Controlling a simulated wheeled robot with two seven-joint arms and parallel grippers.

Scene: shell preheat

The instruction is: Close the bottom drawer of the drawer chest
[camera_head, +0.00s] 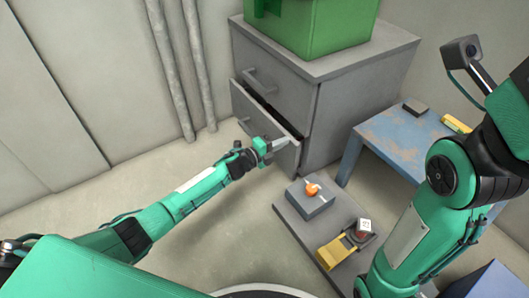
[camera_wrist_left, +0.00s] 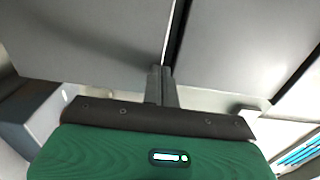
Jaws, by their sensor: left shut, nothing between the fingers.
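The grey drawer chest (camera_head: 320,110) stands at the top centre in the head view. Its bottom drawer (camera_head: 262,121) is partly pulled out, with a dark gap along its top edge. The upper drawer (camera_head: 262,70) looks shut. My left gripper (camera_head: 279,145) is at the right part of the bottom drawer's front, shut and empty. In the left wrist view its fingers (camera_wrist_left: 162,86) reach up to grey panels with a dark gap between them. I cannot tell whether they touch. My right arm shows at the right, but its gripper is out of view.
A green crate (camera_head: 310,25) sits on the chest. A blue table (camera_head: 390,140) stands to its right. A low grey platform (camera_head: 292,222) in front carries a grey-blue box (camera_head: 310,202) with an orange item (camera_head: 312,188) and a yellow object (camera_head: 335,252). Floor left of the chest is clear.

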